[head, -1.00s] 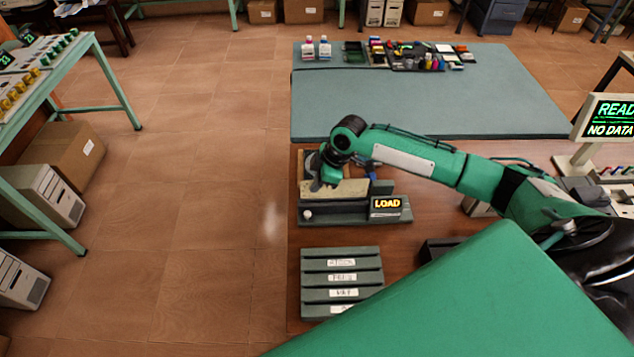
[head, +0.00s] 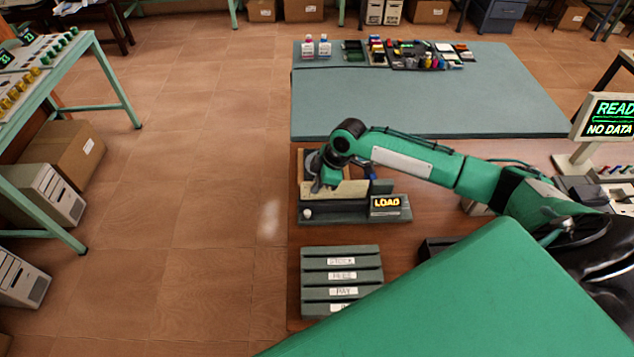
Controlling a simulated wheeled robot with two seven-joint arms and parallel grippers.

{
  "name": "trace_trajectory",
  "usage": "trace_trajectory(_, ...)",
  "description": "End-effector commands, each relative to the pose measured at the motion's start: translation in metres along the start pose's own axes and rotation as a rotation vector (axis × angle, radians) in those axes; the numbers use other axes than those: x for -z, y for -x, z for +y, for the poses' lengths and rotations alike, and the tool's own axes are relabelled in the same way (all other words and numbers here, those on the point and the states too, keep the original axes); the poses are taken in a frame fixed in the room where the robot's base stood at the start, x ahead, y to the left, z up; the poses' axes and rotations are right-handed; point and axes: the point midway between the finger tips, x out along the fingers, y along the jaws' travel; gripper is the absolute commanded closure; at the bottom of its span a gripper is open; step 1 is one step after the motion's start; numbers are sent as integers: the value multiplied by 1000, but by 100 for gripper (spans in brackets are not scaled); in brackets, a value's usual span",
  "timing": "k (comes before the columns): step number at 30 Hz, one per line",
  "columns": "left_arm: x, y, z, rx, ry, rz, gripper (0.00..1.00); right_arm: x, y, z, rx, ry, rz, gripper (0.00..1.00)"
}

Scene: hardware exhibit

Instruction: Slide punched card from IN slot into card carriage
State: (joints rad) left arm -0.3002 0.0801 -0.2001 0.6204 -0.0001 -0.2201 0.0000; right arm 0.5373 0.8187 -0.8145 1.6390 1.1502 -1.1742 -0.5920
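My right arm reaches in from the right, and its gripper (head: 318,181) points down over the grey-green device with the LOAD display (head: 386,204). A flat beige piece (head: 351,187) lies in the device beside the gripper. I cannot tell whether it is the punched card or part of the carriage. My wrist hides the back of the device. The fingertips are too small and dark to show whether they are open or hold anything. No slot marked IN can be read. My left gripper is not in view.
A green rack (head: 312,278) with several labelled slots stands in front of the device. Behind is a grey-green mat (head: 420,100) with bottles and small parts at its far edge. A monitor (head: 605,117) reading NO DATA stands at right. The mat's middle is clear.

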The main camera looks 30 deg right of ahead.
Motion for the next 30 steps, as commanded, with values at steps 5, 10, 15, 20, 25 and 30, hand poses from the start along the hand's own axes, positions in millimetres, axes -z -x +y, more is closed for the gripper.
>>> trace_trajectory(5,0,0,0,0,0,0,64,0,0,0,0,1,0,100)
trace_trajectory(10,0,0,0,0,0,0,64,0,0,0,0,1,1,100)
trace_trajectory(15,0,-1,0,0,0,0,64,0,-1,0,0,1,1,100)
trace_trajectory(20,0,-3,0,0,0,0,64,-2,-7,0,0,1,0,100)
trace_trajectory(25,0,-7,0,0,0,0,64,-5,-14,0,0,1,1,100)
trace_trajectory(30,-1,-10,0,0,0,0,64,-8,-21,0,0,1,1,100)
